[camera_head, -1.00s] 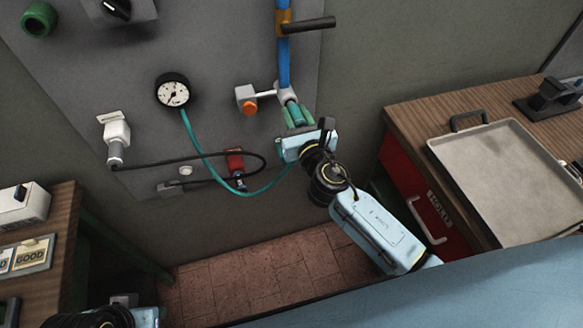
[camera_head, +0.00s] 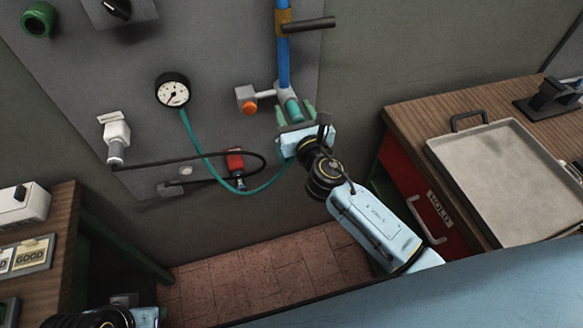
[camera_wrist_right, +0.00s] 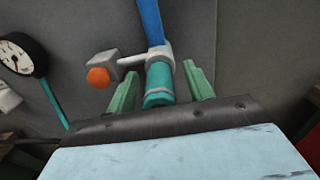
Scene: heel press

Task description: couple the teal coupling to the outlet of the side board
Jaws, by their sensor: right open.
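The teal coupling (camera_wrist_right: 159,84) sits upright right under the grey outlet fitting (camera_wrist_right: 150,54) at the foot of the blue pipe. No gap shows between them in the right wrist view. The coupling also shows in the head view (camera_head: 292,109). My right gripper (camera_head: 296,114) is open, with its green fingers on either side of the coupling and a gap on each side. The hand hides the coupling's lower end. A teal hose (camera_head: 205,160) runs from the gauge and passes behind the hand. Only part of my left arm shows at the bottom left; its fingers are out of view.
The side board (camera_head: 225,50) carries a gauge (camera_head: 172,90), an orange-knobbed valve (camera_head: 249,107), a red part (camera_head: 235,161) and a black cable (camera_head: 190,162). A bench with a metal tray (camera_head: 480,140) stands right; another bench (camera_head: 65,215) stands left. Floor between is clear.

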